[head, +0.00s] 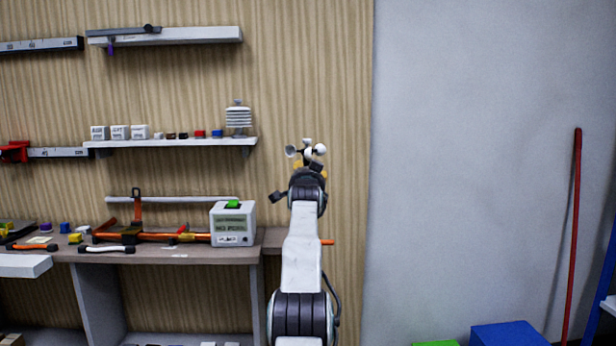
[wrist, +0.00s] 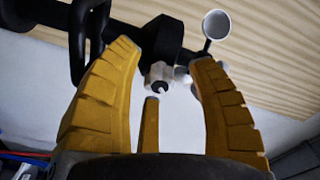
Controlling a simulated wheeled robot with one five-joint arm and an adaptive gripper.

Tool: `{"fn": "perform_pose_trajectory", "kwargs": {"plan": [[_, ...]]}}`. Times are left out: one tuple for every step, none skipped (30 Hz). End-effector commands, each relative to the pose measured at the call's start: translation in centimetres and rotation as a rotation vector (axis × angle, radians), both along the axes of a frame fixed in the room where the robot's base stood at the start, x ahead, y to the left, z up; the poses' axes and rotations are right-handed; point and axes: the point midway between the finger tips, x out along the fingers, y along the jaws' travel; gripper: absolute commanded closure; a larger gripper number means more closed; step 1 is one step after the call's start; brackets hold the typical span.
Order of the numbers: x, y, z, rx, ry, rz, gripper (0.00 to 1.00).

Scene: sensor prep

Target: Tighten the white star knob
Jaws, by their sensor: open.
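A small whitish lobed knob (wrist: 158,76), which looks like the white star knob, sits on a dark fitting in the wrist view. It lies between the fingers of my gripper (wrist: 165,57). The gripper is open, and a clear gap shows between the knob and the left finger. The right finger partly hides pale parts beside the knob. A white cup (wrist: 216,24) on a dark stem stands above the right finger. In the head view my gripper (head: 311,170) is near the white cups (head: 307,152); my arm hides the knob there.
A dark loop-shaped part (wrist: 90,45) and a dark bar lie close to the left finger. In the head view, a workbench (head: 170,256) with tools and a white box (head: 232,224) stands left of my arm. A shelf (head: 190,142) holds small blocks.

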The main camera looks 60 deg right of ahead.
Motion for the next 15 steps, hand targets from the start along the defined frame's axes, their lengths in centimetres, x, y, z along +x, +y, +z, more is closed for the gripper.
{"fn": "perform_pose_trajectory", "kwargs": {"plan": [[0.0,0.0,0.0,0.0,0.0,0.0,0.46],[0.0,0.01,0.0,0.0,0.0,0.0,0.49],[0.0,0.01,0.01,0.0,0.0,0.0,0.53],[-0.01,0.01,0.01,0.0,0.0,0.0,0.55],[0.0,0.01,0.01,0.0,0.0,0.0,0.58],[-0.01,0.01,0.01,0.0,0.0,0.0,0.61],[-0.01,0.01,0.01,0.0,0.0,0.0,0.64],[-0.01,0.01,0.01,0.0,0.0,0.0,0.67],[-0.01,0.02,0.01,0.0,0.0,0.0,0.7],[-0.01,0.02,0.01,0.0,0.0,0.0,0.73],[-0.01,0.02,0.01,0.0,0.0,0.0,0.76],[-0.01,0.02,0.01,0.0,0.0,0.0,0.79],[-0.01,0.02,0.02,0.0,0.0,0.0,0.82],[-0.01,0.02,0.02,0.0,0.0,0.0,0.85],[-0.01,0.02,0.02,0.0,0.0,0.0,0.88]]}}
